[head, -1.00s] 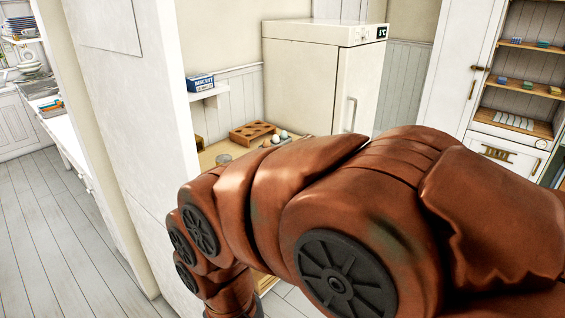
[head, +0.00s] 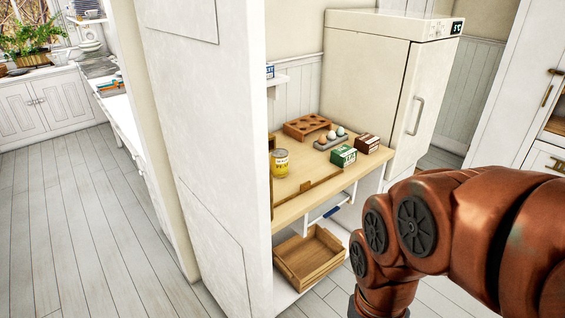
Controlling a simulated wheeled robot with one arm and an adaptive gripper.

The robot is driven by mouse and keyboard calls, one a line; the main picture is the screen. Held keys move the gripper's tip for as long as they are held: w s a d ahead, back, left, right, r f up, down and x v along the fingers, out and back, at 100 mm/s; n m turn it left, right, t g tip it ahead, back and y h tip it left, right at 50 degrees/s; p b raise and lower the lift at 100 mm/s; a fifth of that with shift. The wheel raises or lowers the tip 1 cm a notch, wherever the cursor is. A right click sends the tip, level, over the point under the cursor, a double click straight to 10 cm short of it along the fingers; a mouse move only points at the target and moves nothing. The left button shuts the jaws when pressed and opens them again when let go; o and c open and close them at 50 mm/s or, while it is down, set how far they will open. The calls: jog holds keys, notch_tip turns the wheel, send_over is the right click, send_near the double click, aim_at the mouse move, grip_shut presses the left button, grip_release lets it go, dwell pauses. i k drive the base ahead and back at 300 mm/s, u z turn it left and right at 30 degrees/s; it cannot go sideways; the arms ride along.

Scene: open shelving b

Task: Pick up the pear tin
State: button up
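A yellow and white tin (head: 280,163) stands upright on the wooden shelf top, near its left end and close to the white wall edge. It looks like the pear tin, but its lettering is too small to read surely. My reddish-brown arm fills the lower right of the head view, well to the right of the tin. The arm runs down out of the frame at the bottom, so my gripper is not in view.
A wooden crate (head: 310,258) sits below. A white wall (head: 215,150) borders the left; a fridge (head: 385,85) stands behind.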

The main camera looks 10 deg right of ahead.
aim_at(280, 158)
jog(key=u, duration=4.25)
jog(key=k, duration=2.9)
jog(key=z, duration=0.95)
jog(key=i, duration=0.4)
